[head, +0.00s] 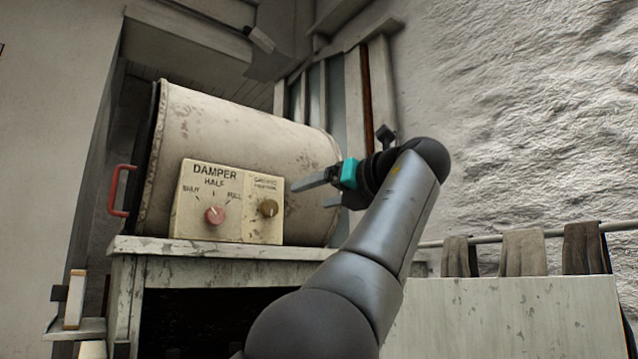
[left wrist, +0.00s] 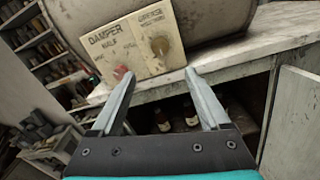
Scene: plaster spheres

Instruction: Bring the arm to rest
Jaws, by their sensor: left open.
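My left gripper (head: 309,194) is open and empty, with its two grey fingers apart and pointing left toward the control panel (head: 187,225). It is in the air to the right of the brass knob (head: 268,208), apart from it in the head view. The left wrist view shows the same open gripper (left wrist: 160,75) with nothing between its fingers. My arm is raised and bent in front of the cabinet. My right gripper is not in view.
The panel, marked DAMPER, also carries a red knob (head: 214,215). Behind it is a large worn drum (head: 245,125) with a red handle (head: 117,190), on a white cabinet (head: 240,272). Cloths (head: 524,252) hang on a rail at right. Shelves (left wrist: 45,60) stand at left.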

